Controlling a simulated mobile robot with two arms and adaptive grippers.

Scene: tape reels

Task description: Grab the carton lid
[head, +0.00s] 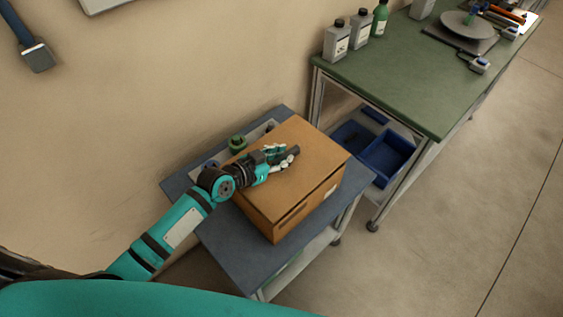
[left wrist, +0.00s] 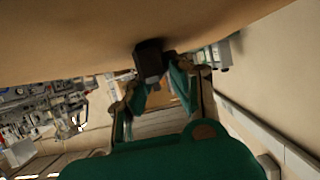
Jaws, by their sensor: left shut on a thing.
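A brown carton (head: 270,215) stands on a small blue-topped cart. Its flat brown lid (head: 308,142) lies on top, and I cannot tell whether there is any gap under it. A dark handle (head: 294,150) sticks up from the lid near its middle. My left gripper (head: 285,156) is over the lid, shut on this handle. In the left wrist view the lid (left wrist: 60,45) fills the top, and the dark handle (left wrist: 149,60) sits at the gripper's fingers (left wrist: 157,88). My right gripper is not in view.
The cart top (head: 238,243) has bare room at the front. Green reels (head: 237,143) stand behind the carton, close to the wall. A green workbench (head: 405,75) with bottles (head: 338,40) stands at the right, with a blue bin (head: 386,158) below.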

